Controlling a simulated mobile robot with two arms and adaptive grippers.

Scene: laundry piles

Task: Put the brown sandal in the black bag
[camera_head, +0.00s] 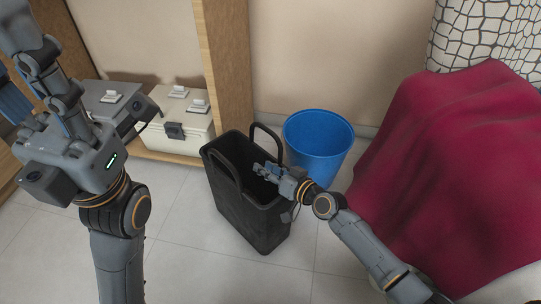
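The black bag (262,225) stands upright on the floor in the middle, open at the top, with two loop handles. My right gripper (264,171) is over the bag's opening, its fingers pointing left. Its fingertips are small and dark against the bag, so I cannot tell whether they are apart, and I see nothing held in them. My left gripper (50,75) is raised at the upper left, away from the bag. Its fingers run toward the top left edge. I see no brown sandal; the bag's inside is dark and partly hidden by my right gripper.
A blue bin (319,140) stands right behind the bag. A dark red cloth (450,170) drapes over something at the right, with a white patterned fabric (490,35) behind it. A white box (178,125) sits on a low wooden shelf at left. The tiled floor in front is clear.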

